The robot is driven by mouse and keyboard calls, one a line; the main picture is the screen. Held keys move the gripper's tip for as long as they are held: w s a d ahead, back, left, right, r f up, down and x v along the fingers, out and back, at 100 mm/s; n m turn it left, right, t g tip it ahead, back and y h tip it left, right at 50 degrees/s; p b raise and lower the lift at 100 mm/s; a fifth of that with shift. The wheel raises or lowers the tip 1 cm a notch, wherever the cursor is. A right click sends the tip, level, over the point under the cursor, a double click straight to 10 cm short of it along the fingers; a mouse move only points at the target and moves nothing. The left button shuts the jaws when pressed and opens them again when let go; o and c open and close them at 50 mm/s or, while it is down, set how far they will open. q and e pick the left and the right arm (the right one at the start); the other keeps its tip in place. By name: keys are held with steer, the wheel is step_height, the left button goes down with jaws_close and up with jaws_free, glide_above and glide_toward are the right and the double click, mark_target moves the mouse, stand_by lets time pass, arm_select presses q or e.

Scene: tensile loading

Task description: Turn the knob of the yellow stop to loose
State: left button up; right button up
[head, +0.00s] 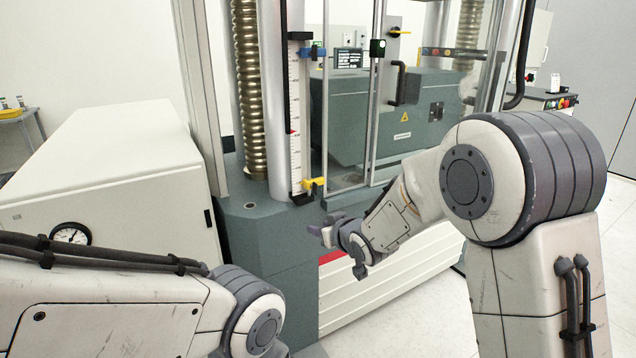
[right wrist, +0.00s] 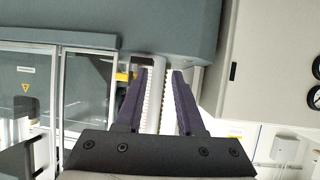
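The yellow stop (head: 319,183) sits low on the vertical scale (head: 296,150), at the front of the testing machine. A blue stop (head: 311,52) sits higher on the same scale. My right gripper (head: 327,229) is just below and slightly right of the yellow stop, apart from it in the head view. In the right wrist view my right gripper (right wrist: 160,73) is open, with nothing between its fingers. There the yellow stop (right wrist: 123,76) shows left of the left finger, partly hidden. My left gripper is out of view.
The teal machine base (head: 265,225) lies just below the scale. Glass door panels (head: 348,120) with a black handle (head: 398,84) stand right of it. A white cabinet (head: 120,170) with a gauge stands at left. White floor is open at lower right.

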mark_target(314, 188)
steer(key=w+d+r+t+y+p, duration=0.15)
steer(key=w+d+t+y, duration=0.25)
steer(key=w, duration=0.4)
steer(key=x, duration=1)
steer(key=shift+w+r+n, duration=0.2)
steer(key=shift+w+n, duration=0.1)
steer(key=shift+w, duration=0.1)
steer(key=shift+d, duration=0.15)
jaws_close()
